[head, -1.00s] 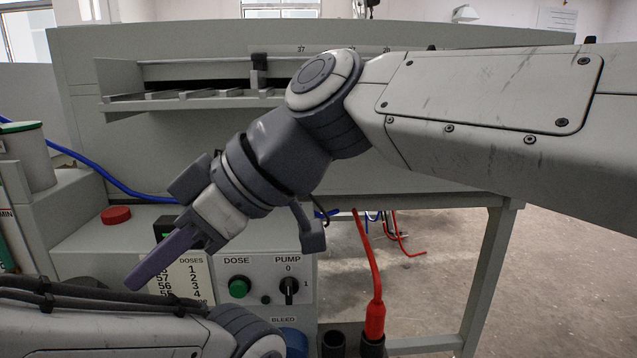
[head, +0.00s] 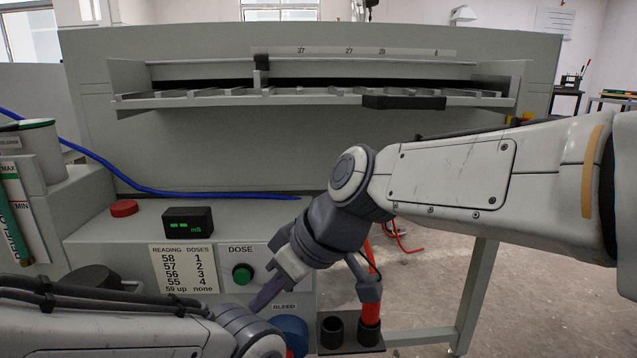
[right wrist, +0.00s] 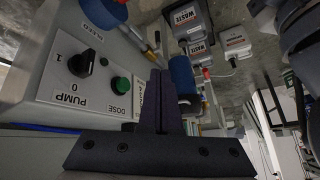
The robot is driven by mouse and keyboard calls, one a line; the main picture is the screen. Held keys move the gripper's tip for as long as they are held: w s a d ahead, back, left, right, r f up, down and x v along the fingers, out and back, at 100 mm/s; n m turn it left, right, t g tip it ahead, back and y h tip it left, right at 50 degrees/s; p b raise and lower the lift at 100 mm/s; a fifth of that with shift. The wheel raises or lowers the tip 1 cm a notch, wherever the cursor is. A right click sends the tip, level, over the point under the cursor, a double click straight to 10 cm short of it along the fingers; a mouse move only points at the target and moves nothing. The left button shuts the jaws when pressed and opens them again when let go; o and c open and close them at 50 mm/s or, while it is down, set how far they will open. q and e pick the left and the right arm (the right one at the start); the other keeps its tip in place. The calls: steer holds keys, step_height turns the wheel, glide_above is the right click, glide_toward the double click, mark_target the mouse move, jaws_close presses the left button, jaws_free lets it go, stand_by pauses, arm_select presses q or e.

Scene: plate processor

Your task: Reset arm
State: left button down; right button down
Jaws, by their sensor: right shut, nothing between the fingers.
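My right arm comes in from the right in the head view. Its gripper (head: 268,294) points down and left in front of the control panel, just right of the green DOSE button (head: 242,274). In the right wrist view the two fingers (right wrist: 161,102) are together with nothing between them. The PUMP knob, hidden by the gripper in the head view, shows in the right wrist view (right wrist: 82,63), with the DOSE button (right wrist: 121,85) beside it. My left arm lies across the bottom left of the head view; its gripper is out of the frame.
The plate processor (head: 330,160) has a slotted rack (head: 190,101) along its front. A readout box (head: 187,221), a dose chart (head: 184,270) and a red button (head: 124,208) are at left.

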steer(key=w+d+f+m+h, duration=0.1)
steer(key=d+f+m, duration=0.1)
steer(key=d+f, duration=0.2)
steer(key=w+d+f+m+h, duration=0.1)
steer(key=d+f+m, duration=0.1)
steer(key=d+f, duration=0.2)
steer(key=w+d+f+m+h, duration=0.1)
steer(key=d+f+m+h, duration=0.1)
steer(key=d+f, duration=0.2)
steer(key=shift+w+d+f+m+t, duration=0.1)
steer(key=shift+d+f+m+t, duration=0.1)
steer(key=shift+d, duration=0.5)
steer(key=shift+d+f+m+t, duration=0.15)
steer(key=shift+d+m+t, duration=0.05)
steer(key=shift+d, duration=0.5)
steer(key=s+d+f+m+h, duration=0.3)
steer(key=s+d+f+m, duration=0.2)
steer(key=d+f, duration=0.45)
steer(key=s+a+r+n+g+y+p, duration=0.15)
steer(key=s+a+r+n+p, duration=0.25)
steer(key=s+a+r+p, duration=0.45)
steer(key=s+a+r+n+g+p, duration=0.25)
steer(key=s+a+r+n, duration=0.2)
steer(key=r, duration=0.65)
step_height(320, 180, up, 36)
steer(key=m+p, duration=0.1)
steer(key=p, duration=3.6)
steer(key=shift+d+r+t+p, duration=0.25)
steer(key=shift+d+t+p, duration=0.15)
